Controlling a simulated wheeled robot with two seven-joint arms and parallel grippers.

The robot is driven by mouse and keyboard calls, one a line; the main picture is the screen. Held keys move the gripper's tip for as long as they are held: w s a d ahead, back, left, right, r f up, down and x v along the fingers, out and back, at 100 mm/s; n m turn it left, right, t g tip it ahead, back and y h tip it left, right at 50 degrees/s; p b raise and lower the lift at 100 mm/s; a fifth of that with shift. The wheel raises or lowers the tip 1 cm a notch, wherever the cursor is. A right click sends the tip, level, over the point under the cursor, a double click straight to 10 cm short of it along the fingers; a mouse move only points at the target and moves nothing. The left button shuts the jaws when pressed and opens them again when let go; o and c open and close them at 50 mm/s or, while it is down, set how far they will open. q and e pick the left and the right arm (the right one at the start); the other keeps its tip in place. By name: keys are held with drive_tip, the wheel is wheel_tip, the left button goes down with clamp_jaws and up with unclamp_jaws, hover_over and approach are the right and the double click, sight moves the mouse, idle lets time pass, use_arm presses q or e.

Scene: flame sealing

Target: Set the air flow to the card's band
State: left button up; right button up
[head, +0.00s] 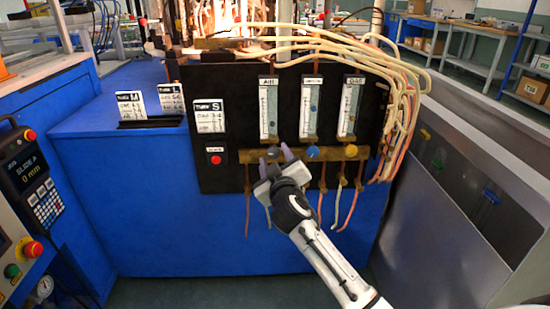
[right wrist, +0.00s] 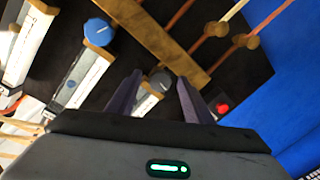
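The black panel (head: 235,80) carries three upright flow meters. The AIR meter (head: 268,108) is the leftmost; its float height is too small to read surely. Its grey knob (head: 273,152) sits below it on a brass bar (head: 331,154). The Tube S card (head: 209,116) stands at the panel's left; its small figures are hard to read. My right gripper (head: 276,159) is at the grey knob. In the right wrist view, the fingers of my right gripper (right wrist: 159,80) are apart, with the grey knob (right wrist: 161,81) between their tips. Contact is unclear. My left gripper is out of view.
A blue knob (head: 312,151) and a yellow knob (head: 350,151) sit close to the right. A red button (head: 215,159) is to the left. Cards M (head: 130,105) and L (head: 171,98) stand in a slot. Hoses (head: 400,110) crowd the panel's right edge.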

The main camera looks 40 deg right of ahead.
use_arm(q)
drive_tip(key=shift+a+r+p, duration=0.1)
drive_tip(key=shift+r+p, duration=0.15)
drive_tip(key=shift+p, duration=0.5)
use_arm(e)
drive_tip(key=v, duration=1)
drive_tip(key=shift+s+a, duration=0.15)
